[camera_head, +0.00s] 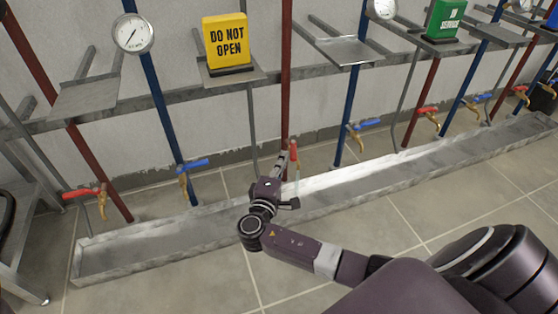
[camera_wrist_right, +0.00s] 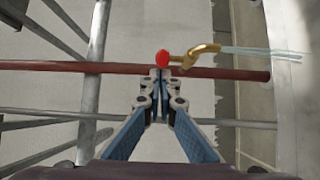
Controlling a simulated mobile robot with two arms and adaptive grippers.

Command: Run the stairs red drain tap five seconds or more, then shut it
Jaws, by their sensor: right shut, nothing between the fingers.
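A drain tap with a red handle (camera_head: 294,154) is on the middle red pipe (camera_head: 286,70). In the right wrist view its red handle (camera_wrist_right: 163,58) and brass spout (camera_wrist_right: 203,50) show just beyond the fingertips. A pale stream of water (camera_wrist_right: 262,52) leaves the spout; in the head view it falls faintly toward the trough (camera_head: 150,263). My right gripper (camera_head: 282,160) is shut and empty, close beside the red handle. Its closed fingertips (camera_wrist_right: 161,78) also show in the wrist view; I cannot tell whether they touch the handle. My left gripper is out of view.
Other red taps (camera_head: 84,193) (camera_head: 428,115) and blue taps (camera_head: 190,165) (camera_head: 362,124) line the wall. A yellow DO NOT OPEN sign (camera_head: 226,40) and a green sign (camera_head: 444,18) stand on shelves above. The tiled floor in front of the trough is clear.

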